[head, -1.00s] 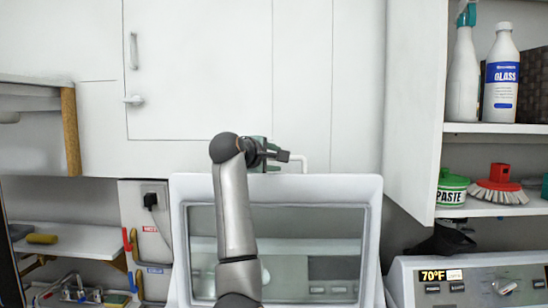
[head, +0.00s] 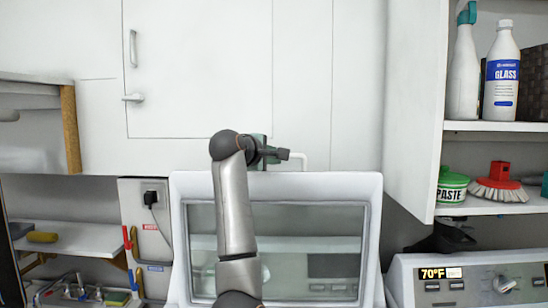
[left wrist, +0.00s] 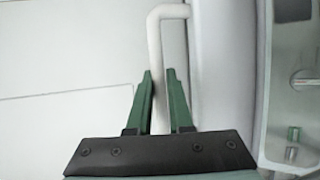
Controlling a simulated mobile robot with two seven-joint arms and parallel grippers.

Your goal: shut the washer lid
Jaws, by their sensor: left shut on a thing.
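The washer lid (head: 371,215) stands raised in the middle of the head view, a white frame around a see-through window. Its white bar handle (head: 304,158) sticks up behind the top edge. My left gripper (head: 284,154) is at that handle, just above the lid's top edge. In the left wrist view its two green fingers (left wrist: 160,75) are on either side of the white handle (left wrist: 167,12), shut on it. The lid's frame (left wrist: 228,60) runs along the right there. My left arm covers part of the window. My right gripper is not in view.
A white cabinet (head: 200,70) is behind the lid. Shelves at right hold a spray bottle (head: 463,75), a glass-cleaner bottle (head: 502,75), a paste tub (head: 452,188) and a red brush (head: 498,188). A machine panel (head: 470,285) is at lower right, a sink area (head: 80,290) at lower left.

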